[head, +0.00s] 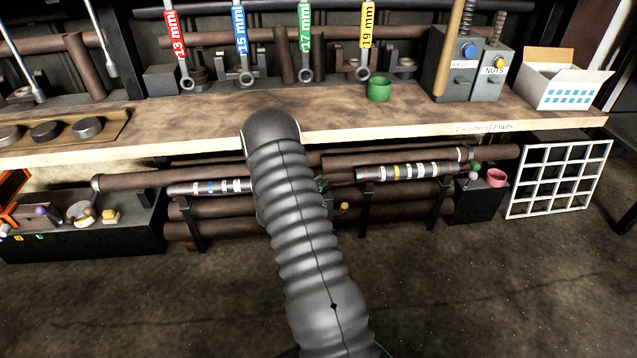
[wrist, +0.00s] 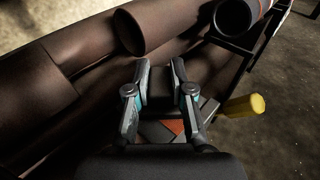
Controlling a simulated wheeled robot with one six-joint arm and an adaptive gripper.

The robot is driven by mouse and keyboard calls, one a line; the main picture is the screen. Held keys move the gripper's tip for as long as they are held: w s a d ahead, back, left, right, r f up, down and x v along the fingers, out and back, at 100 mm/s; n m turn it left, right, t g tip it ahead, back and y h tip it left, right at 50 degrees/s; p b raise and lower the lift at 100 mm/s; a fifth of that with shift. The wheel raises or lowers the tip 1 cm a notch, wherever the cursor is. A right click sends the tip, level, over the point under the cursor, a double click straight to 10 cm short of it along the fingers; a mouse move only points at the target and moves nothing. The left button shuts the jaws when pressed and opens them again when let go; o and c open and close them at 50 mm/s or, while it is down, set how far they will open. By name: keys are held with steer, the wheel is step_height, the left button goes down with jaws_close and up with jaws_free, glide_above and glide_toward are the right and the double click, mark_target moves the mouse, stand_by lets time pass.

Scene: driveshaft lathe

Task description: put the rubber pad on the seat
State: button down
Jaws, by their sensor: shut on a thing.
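My gripper (wrist: 160,90) shows in the wrist view, with its two grey fingers closed on the sides of a small dark block, the rubber pad (wrist: 159,86). The pad is held in front of brown pipes. In the head view my grey ribbed arm reaches to the bench front and hides the gripper and the pad. I cannot make out the seat clearly in either view. An orange-red and grey surface (wrist: 174,127) shows below the fingers; I cannot tell what it belongs to.
Brown pipes (wrist: 75,60) run close around the gripper. A yellow handle (wrist: 243,106) sticks out to its right. In the head view, the wooden bench (head: 190,125) bears a green cup (head: 379,89) and a white box (head: 560,88). A white grid (head: 558,178) stands right; the floor is clear.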

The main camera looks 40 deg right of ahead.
steer(key=shift+f, duration=0.1)
steer(key=c, duration=1)
jaws_free()
steer(key=shift+r, duration=0.35)
steer(key=p+v, duration=0.1)
steer(key=v, duration=1.1)
steer(key=s+a+r+m+g+y, duration=0.25)
steer(key=s+r+m, duration=0.3)
steer(key=r, duration=0.35)
steer(key=s+a+r+m+g+y, duration=0.25)
steer(key=s+r+m, duration=0.3)
steer(key=r, duration=0.35)
steer(key=s+a+r+m+t+y, duration=0.2)
steer(key=s+a+r+m+y, duration=0.1)
steer(key=s+a, duration=0.3)
steer(key=s+a+r+m+t+y, duration=0.2)
steer(key=s+a+r+m+y, duration=0.1)
steer(key=a, duration=0.5)
steer(key=s+a+r+m+t+y, duration=0.3)
steer(key=s+a+r+y, duration=0.2)
steer(key=s+a, duration=0.2)
steer(key=shift+s+r+m, duration=0.3)
steer(key=shift+s+r, duration=0.1)
steer(key=shift+s, duration=0.45)
